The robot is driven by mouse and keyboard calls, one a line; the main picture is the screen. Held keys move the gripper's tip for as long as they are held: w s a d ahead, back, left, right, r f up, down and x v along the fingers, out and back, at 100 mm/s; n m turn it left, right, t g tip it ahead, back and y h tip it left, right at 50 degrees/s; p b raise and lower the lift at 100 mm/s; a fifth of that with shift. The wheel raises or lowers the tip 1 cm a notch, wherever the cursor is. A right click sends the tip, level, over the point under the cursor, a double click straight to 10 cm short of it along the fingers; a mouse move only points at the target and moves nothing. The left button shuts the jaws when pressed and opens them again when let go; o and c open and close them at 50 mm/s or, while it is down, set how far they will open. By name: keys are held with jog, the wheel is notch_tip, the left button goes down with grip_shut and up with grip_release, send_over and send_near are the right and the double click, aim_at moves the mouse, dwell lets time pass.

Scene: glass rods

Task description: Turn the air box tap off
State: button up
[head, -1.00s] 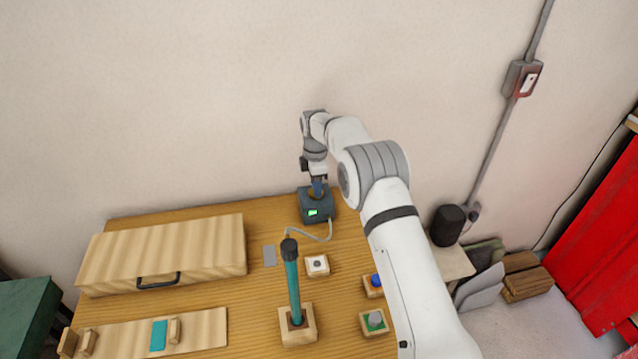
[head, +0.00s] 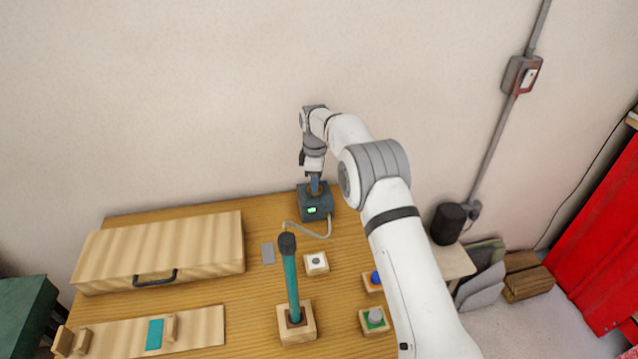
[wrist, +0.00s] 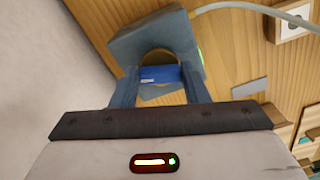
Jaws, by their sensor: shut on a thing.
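The air box (head: 313,208) is a dark blue-grey box with a lit green display, at the back right of the table. In the wrist view the box (wrist: 124,50) lies past my fingers, with the green glow partly showing at its right edge. Its tap (wrist: 160,74) is a blue handle above a brass-coloured ring. My gripper (wrist: 160,86) is shut on the tap, one finger on each side of the handle. In the head view my gripper (head: 314,187) points down over the box and hides most of the tap.
A grey hose (head: 328,229) runs from the box. A tall teal lever (head: 291,285), a wooden case (head: 160,250) with a dark handle, and button blocks (head: 317,263) stand nearer on the table. The wall is close behind the box.

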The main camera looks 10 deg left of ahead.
jog(key=m, duration=0.2)
jog(key=m+b, duration=0.1)
jog(key=shift+w+a+r+m, duration=0.15)
jog(key=shift+a+r+m, duration=0.05)
jog(key=shift+a+m, duration=0.1)
jog(key=m, duration=0.3)
jog(key=shift+m+b, duration=0.35)
jog(key=shift+m, duration=0.05)
jog(key=m, duration=0.3)
jog(key=shift+d, duration=0.1)
jog(key=shift+w+m+b, duration=0.1)
jog(key=shift+m+b, duration=0.2)
jog(key=shift+m, duration=1.5)
jog(key=o, duration=0.9)
jog(key=shift+f, duration=0.15)
jog(key=shift+o, duration=0.4)
